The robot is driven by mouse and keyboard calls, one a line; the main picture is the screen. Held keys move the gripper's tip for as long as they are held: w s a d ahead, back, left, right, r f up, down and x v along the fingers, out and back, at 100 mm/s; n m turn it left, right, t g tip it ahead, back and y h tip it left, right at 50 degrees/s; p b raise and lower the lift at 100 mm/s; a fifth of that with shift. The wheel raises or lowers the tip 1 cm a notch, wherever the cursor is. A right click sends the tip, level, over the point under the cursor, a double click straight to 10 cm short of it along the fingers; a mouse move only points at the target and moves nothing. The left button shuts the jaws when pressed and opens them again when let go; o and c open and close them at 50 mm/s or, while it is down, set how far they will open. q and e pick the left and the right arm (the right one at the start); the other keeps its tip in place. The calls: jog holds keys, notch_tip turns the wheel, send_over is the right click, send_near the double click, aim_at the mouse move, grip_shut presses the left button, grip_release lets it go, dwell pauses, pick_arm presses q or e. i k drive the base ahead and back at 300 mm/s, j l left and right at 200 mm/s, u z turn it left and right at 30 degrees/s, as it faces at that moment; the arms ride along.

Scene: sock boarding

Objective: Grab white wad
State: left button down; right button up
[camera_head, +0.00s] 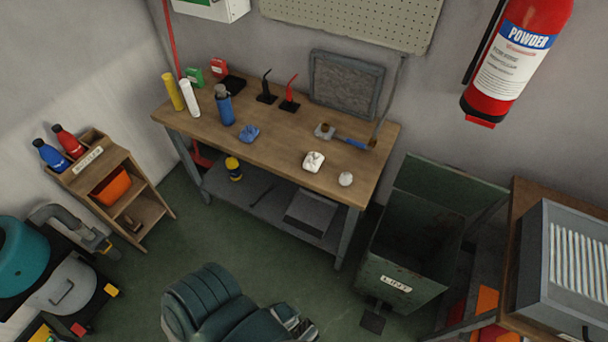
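A crumpled white wad (313,161) lies on the wooden workbench (280,152), right of its middle and near the front edge. It has small dark marks. A smaller, rounder white wad (345,179) lies just to its right, close to the bench's front right corner. The two are apart. I cannot tell which of them the task means.
A crumpled blue cloth (249,134), a blue bottle (224,104) and a blue-handled tool (346,139) are also on the bench. A green bin (400,268) stands open to the right.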

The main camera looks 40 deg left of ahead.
aim_at(346, 177)
jog(key=u, duration=1)
jog(key=i+j, duration=0.3)
jog(key=i+j+z, duration=0.2)
jog(key=j+z, duration=0.15)
jog(key=i+j+z, duration=0.1)
jog(key=j+z, duration=0.2)
jog(key=i+j+z, duration=0.1)
jog(key=j+z, duration=0.25)
jog(key=j, duration=0.2)
